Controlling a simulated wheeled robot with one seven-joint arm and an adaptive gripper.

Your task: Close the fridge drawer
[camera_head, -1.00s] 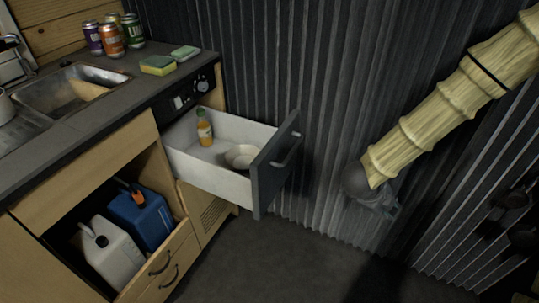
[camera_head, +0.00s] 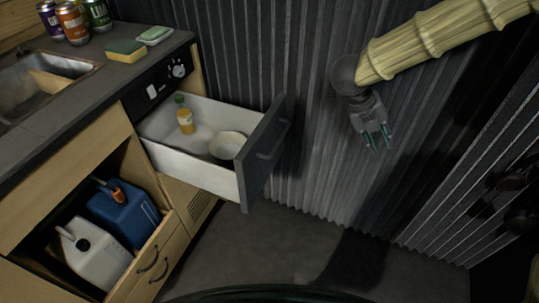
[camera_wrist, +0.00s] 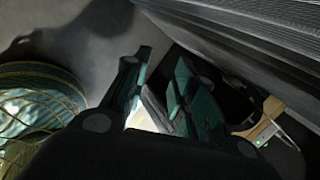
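The fridge drawer (camera_head: 190,171) is pulled well out from the counter in the head view. It has white walls and a dark grey front (camera_head: 256,165) with a bar handle (camera_head: 273,141). A small orange bottle with a green cap (camera_head: 185,119) stands inside it, beside a pale bowl (camera_head: 229,144). My gripper (camera_head: 380,146) is in the air to the right of the drawer front, apart from it, pointing down. Its fingers are apart with nothing between them. They also show in the wrist view (camera_wrist: 163,62), where the drawer cannot be made out.
A corrugated dark wall (camera_head: 310,60) runs behind the drawer and gripper. Below the counter (camera_head: 92,92), an open compartment holds a blue canister (camera_head: 124,213) and a white canister (camera_head: 97,254). Sponges and cans stand on top. The floor (camera_head: 250,250) before the drawer is clear.

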